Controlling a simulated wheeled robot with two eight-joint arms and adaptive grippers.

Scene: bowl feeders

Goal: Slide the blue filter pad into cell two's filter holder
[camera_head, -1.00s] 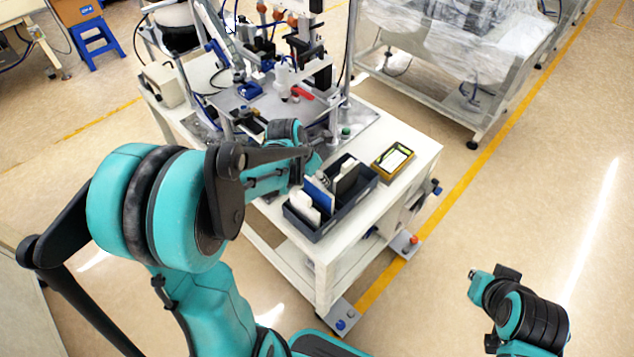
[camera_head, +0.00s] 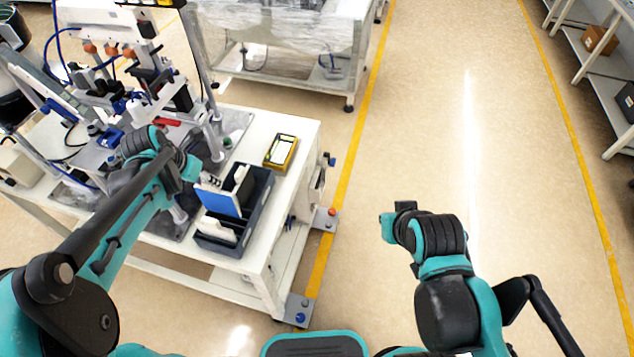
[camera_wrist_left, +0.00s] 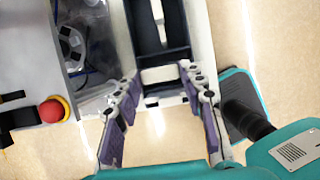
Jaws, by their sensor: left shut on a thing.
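The blue filter pad (camera_head: 221,201) stands upright in the dark tray (camera_head: 261,204), its blue face toward the head camera. My left gripper (camera_head: 200,181) is at the pad's upper edge and shut on it, partly hidden by my arm. In the left wrist view, the left gripper (camera_wrist_left: 160,75) has its fingertips on either side of a pale edge; no blue face shows there. My right gripper (camera_head: 396,217) hangs over open floor at the right, away from the table; its fingers are unclear. I cannot pick out cell two's filter holder.
White pads stand in the tray, one of them (camera_head: 218,228) in front. A yellow-framed box (camera_head: 281,152) lies behind the tray. The fixture (camera_head: 130,85) with posts and hoses fills the table's left.

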